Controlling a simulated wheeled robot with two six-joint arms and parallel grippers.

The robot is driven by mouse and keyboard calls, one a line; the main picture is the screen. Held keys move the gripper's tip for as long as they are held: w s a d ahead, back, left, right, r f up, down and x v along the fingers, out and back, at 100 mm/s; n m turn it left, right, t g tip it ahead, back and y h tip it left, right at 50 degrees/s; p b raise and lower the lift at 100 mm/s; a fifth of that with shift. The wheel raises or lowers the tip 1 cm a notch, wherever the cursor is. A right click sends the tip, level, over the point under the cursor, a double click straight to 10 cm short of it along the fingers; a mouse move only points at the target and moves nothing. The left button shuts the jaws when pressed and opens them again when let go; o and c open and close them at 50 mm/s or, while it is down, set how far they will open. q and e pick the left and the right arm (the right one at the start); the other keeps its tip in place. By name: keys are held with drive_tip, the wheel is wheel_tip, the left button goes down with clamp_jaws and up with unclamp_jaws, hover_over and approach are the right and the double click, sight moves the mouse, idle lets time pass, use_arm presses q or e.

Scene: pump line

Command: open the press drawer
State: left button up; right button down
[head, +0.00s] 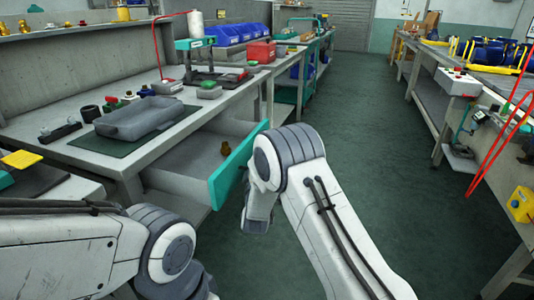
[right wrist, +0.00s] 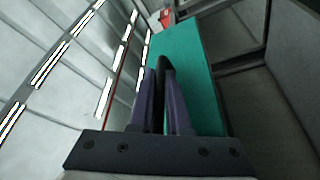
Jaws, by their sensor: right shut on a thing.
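The press drawer (head: 195,185) is pulled out from under the left workbench, and its grey inside shows. Its teal front panel (head: 236,163) faces the aisle; the panel also fills the middle of the right wrist view (right wrist: 190,60). My right gripper (right wrist: 162,78) is shut on the dark drawer handle (right wrist: 166,63), which stands out from the panel. In the head view my right arm hides the handle. A small brass part (head: 225,148) is inside the drawer. My left arm is at the lower left, with its gripper out of view.
The press (head: 195,45) stands on the left workbench (head: 60,92). A grey casting (head: 138,118) lies on a dark green mat, with small parts and blue bins behind. The aisle floor (head: 365,120) is clear. A right-hand bench holds a control box (head: 457,82) and hanging red cable.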

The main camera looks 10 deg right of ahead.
use_arm(q)
drive_tip(key=shift+d, duration=0.35)
use_arm(e)
drive_tip(key=shift+s+d+f, duration=0.1)
drive_tip(key=shift+s+d, duration=0.15)
drive_tip(key=shift+d, duration=0.15)
drive_tip(key=c, duration=0.9)
unclamp_jaws()
use_arm(q)
drive_tip(key=shift+r+p, duration=0.75)
drive_tip(key=shift+r, duration=0.05)
use_arm(e)
drive_tip(key=v, duration=1)
drive_tip(key=shift+s+a, duration=0.1)
drive_tip(key=shift+s, duration=0.15)
